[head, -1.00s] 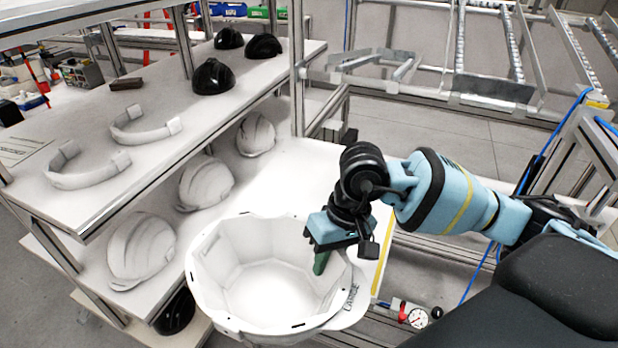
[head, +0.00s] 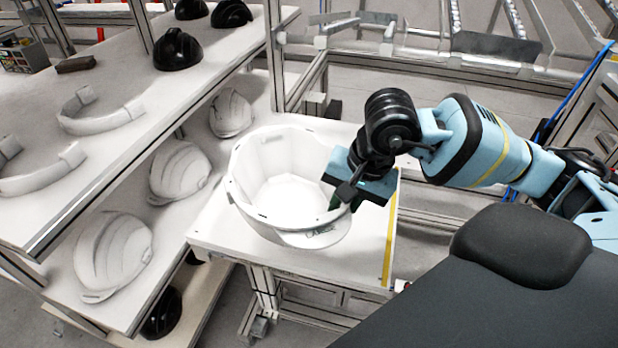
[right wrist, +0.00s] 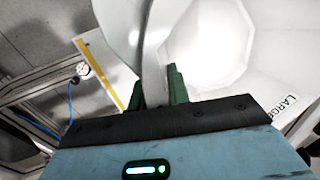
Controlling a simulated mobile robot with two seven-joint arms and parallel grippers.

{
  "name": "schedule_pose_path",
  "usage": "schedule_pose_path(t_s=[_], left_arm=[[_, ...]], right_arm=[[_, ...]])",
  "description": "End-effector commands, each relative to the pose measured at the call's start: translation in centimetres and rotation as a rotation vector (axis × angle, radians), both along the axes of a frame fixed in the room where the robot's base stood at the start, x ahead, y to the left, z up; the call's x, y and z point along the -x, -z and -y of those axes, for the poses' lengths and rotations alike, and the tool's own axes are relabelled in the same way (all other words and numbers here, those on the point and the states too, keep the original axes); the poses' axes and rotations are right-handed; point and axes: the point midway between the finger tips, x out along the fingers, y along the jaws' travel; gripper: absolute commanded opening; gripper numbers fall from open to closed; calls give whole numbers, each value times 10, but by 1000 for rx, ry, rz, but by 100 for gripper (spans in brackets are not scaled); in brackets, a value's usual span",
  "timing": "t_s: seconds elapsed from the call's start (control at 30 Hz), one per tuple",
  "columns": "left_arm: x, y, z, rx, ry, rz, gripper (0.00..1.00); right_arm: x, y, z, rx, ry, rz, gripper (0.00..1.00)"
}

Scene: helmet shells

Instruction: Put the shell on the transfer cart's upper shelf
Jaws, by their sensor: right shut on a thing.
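The white helmet shell (head: 285,190) is upside down, its hollow facing up, with a "LARGE" label on its brim. My right gripper (head: 345,198) is shut on the brim at the shell's right side. In the right wrist view the shell (right wrist: 215,50) shows its rim pinched between the green fingers (right wrist: 160,88). The shell is over the white upper shelf (head: 215,235) of the cart, which has a yellow stripe along its right edge. Whether the shell touches the shelf or hangs just above it I cannot tell. My left gripper is not in view.
A shelf rack (head: 110,150) stands left, close beside the cart. Several white shells (head: 180,170) lie on its lower level, and black shells (head: 180,50) and white curved bands (head: 100,115) on top. A metal frame (head: 400,45) stands behind. Bare cart top shows around the shell.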

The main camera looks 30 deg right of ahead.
Motion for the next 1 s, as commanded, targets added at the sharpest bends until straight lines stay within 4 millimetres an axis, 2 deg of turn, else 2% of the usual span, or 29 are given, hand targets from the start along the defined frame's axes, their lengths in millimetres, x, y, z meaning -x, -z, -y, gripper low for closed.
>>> schedule_pose_path(t_s=[0.03,0.2,0.4,0.73,0.87,1.0], left_arm=[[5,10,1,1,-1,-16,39],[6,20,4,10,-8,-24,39],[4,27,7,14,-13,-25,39],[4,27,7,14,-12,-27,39],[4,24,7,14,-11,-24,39],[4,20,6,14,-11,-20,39]], right_arm=[[-3,5,9,3,96,-2,0],[-8,-1,31,2,392,2,0],[-10,-7,46,0,604,2,0],[-14,-11,51,-2,659,3,0],[-31,-10,59,-5,659,3,0],[-56,-8,71,-5,660,2,0]])
